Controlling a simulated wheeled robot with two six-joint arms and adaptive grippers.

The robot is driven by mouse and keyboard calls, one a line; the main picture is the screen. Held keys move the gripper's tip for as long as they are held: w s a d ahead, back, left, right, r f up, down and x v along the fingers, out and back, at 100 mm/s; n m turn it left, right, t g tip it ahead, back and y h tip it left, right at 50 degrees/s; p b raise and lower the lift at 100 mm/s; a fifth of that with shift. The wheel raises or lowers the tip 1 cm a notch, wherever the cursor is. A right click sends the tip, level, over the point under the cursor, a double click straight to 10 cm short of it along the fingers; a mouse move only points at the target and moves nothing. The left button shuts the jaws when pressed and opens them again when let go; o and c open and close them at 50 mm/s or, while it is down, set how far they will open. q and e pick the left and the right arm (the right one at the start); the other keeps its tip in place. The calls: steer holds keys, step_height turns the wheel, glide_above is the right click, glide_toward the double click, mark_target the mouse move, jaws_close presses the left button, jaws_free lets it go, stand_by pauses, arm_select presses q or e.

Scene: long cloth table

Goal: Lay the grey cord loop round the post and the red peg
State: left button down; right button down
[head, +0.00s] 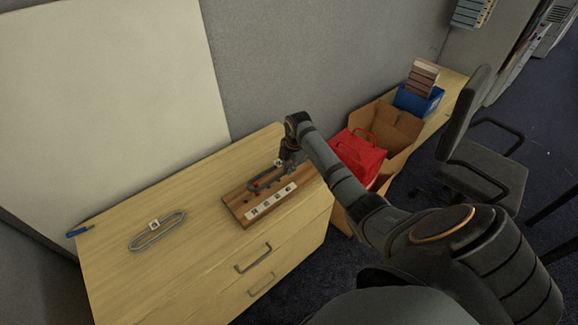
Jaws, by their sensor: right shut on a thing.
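A wooden board (236,205) with a white label strip (271,202) lies on the table. A small red peg (256,185) shows near its left-middle part. My right gripper (286,169) is over the back right of the board, shut on a grey cord loop (266,179). The loop stretches left from the jaws towards the red peg. I cannot tell whether it goes round the peg or lies beside it. The post is not clearly visible near the gripper. Another grey loop (149,242) with a white tag lies flat on the table to the left. My left gripper is out of view.
A blue pen-like thing (78,232) lies at the table's left edge. Right of the board stand an open cardboard box (397,131), a red bag (358,155) and a blue bin (418,99). The table between the left loop and the board is clear.

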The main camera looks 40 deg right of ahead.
mark_target(288, 180)
steer(key=shift+f, duration=0.15)
steer(key=shift+f+b, duration=0.9)
steer(key=shift+f, duration=0.45)
steer(key=shift+f, duration=0.1)
steer(key=shift+f, duration=0.65)
steer(key=c, duration=1.3)
jaws_free()
